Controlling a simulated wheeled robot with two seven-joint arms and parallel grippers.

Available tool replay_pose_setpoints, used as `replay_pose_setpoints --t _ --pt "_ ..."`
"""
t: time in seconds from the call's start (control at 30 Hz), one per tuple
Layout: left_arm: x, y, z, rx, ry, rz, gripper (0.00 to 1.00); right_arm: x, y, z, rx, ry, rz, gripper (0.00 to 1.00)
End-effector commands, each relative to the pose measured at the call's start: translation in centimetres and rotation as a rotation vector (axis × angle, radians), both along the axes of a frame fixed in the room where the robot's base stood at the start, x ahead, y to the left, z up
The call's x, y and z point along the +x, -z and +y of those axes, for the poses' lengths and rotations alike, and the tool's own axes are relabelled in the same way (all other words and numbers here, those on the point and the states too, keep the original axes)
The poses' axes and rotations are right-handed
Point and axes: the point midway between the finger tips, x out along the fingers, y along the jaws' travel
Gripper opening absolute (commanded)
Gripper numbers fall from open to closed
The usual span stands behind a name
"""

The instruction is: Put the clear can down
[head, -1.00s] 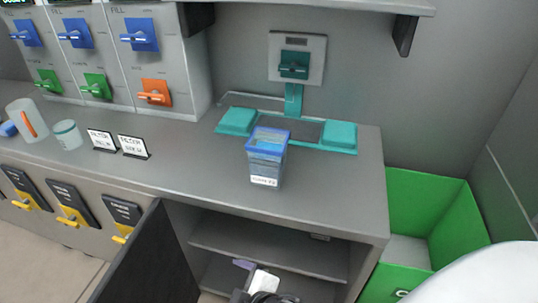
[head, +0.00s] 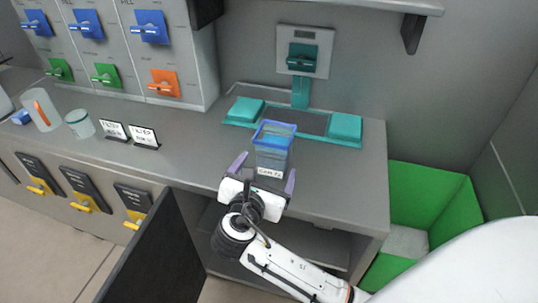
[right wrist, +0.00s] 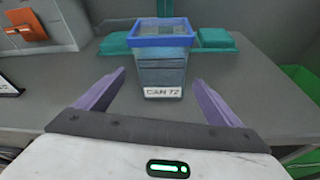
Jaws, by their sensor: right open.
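The clear can (head: 272,146) is a see-through box-shaped container with a blue rim and a white label. It stands upright on the grey counter near its front edge, in front of the teal fixture. In the right wrist view the can (right wrist: 162,65) stands straight ahead and its label reads "CAN 72". My right gripper (head: 264,172) is open at the counter's front edge. Its purple fingers (right wrist: 162,95) point toward the can, one toward each side, with the can just beyond the tips. My left gripper is not in view.
The teal fixture (head: 345,128) with two pads lies behind the can. A dark cabinet door (head: 160,250) hangs open below. A green bin (head: 430,195) is at the right.

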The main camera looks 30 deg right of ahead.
Motion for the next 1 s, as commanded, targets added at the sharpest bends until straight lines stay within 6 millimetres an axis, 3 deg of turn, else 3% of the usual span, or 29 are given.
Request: replay_pose_setpoints --t 0.1,0.23,1.0 --pt "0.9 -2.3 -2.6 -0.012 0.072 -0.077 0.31 -0.1 0.2 -1.2 -0.090 0.008 0.091 0.88" --pt "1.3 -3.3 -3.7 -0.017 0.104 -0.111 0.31 0.1 0.5 -2.1 -0.133 0.010 0.138 0.88" --pt "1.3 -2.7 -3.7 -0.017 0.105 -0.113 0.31 6.6 3.0 -8.5 -0.136 0.008 0.142 0.88"
